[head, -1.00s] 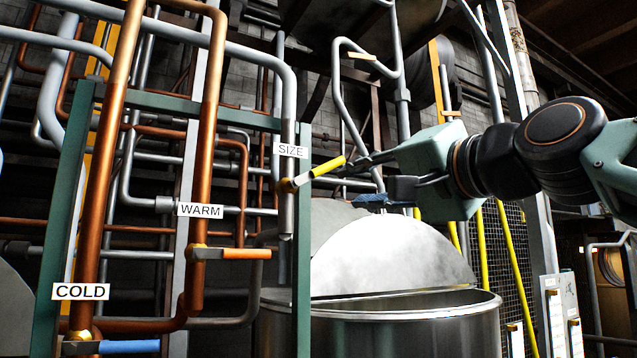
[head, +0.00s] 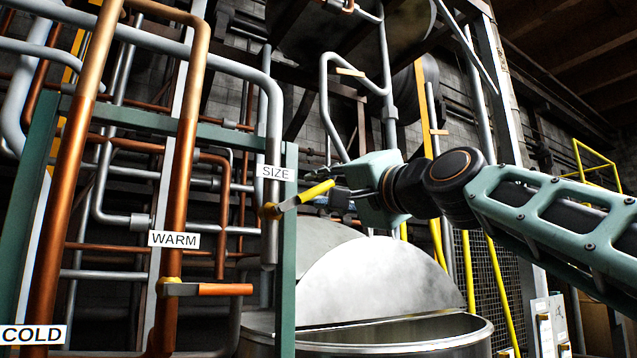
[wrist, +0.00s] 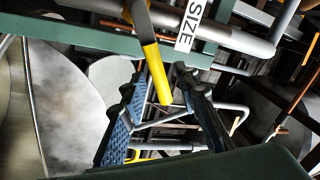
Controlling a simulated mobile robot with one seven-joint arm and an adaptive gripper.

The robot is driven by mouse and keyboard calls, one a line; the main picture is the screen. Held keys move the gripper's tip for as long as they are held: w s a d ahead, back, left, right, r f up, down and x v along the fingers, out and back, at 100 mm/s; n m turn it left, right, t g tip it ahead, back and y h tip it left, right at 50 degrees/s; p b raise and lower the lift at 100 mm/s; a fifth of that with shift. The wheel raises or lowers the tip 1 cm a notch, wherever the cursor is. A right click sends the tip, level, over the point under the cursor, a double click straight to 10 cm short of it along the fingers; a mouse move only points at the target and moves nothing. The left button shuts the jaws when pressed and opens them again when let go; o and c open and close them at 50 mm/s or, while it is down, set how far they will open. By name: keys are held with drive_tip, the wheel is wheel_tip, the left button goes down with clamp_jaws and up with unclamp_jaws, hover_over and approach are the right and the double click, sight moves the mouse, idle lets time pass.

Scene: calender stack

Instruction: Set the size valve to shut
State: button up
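The size valve has a yellow-ended lever (head: 316,191) on a brass body at a grey vertical pipe, below the white SIZE label (head: 275,172). The lever slants up to the right, away from the pipe. My gripper (head: 328,184) is at the lever's outer end in the head view. In the wrist view, the yellow lever (wrist: 157,72) reaches down between the two dark fingers of my gripper (wrist: 159,80). The fingers are spread, with a visible gap at the left of the lever. Whether the right finger touches it I cannot tell.
The WARM valve's orange lever (head: 225,289) lies level, lower left. The COLD label (head: 33,335) is at the far left. A green frame post (head: 288,250) stands beside the size pipe. A steel vat (head: 400,335) with a half-open lid (head: 385,275) is below my gripper.

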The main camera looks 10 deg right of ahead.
drive_tip(key=shift+w+a+r, duration=0.2)
drive_tip(key=shift+w+a, duration=0.1)
drive_tip(key=shift+w, duration=0.35)
clamp_jaws()
